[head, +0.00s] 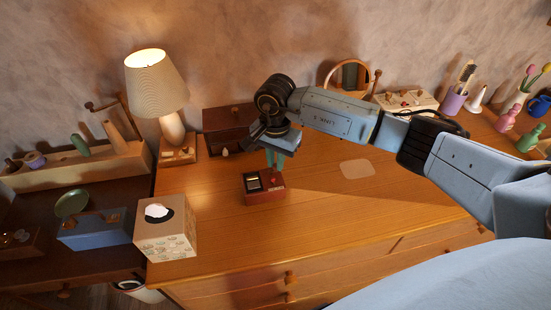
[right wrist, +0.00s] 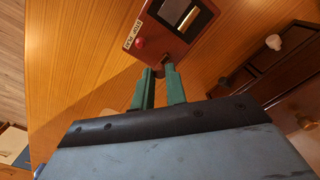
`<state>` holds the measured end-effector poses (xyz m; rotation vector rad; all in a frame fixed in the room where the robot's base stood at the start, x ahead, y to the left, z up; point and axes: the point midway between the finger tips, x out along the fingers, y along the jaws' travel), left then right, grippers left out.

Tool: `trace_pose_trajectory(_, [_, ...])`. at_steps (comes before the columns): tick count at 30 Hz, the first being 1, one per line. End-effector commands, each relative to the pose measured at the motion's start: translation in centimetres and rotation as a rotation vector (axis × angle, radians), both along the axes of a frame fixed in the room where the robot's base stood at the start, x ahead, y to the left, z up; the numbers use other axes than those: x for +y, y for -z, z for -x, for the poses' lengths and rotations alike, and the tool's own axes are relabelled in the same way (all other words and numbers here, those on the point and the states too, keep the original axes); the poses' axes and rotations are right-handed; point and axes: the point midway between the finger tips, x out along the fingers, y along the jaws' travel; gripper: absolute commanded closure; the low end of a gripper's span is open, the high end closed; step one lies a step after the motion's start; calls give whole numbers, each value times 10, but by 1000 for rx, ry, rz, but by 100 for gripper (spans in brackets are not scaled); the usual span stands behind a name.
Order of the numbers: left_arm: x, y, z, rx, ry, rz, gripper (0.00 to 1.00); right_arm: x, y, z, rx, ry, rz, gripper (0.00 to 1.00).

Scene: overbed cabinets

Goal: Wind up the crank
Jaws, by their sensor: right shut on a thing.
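A small red-brown box (head: 264,187) with a dark window and a red button sits on the wooden desk. The right wrist view shows the box (right wrist: 183,40) from above, with its red button and a "STOP PLAY" label. My right gripper (head: 275,158) reaches down at the far side of the box. Its green fingers (right wrist: 160,76) are shut on the crank at the box's side. The crank is mostly hidden between the fingertips, so its angle cannot be told. My left gripper is not in view.
A dark wooden chest (head: 230,129) stands close behind my gripper, and a lamp (head: 158,88) stands left of it. A tissue box (head: 166,229) is at the desk's front left. The desk right of the red-brown box is clear except for a flat pale mat (head: 357,168).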

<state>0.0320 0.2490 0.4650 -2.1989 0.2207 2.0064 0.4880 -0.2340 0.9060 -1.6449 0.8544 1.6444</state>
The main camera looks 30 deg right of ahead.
Motion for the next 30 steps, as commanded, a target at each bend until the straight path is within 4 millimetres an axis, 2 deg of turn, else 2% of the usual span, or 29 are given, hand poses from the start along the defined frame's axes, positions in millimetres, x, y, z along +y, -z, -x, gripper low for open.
trace_pose_trajectory(8, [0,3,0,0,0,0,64,0,0,2,-1,196,2,100])
trace_pose_trajectory(30, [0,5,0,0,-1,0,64,7,-1,8,0,895,0,100])
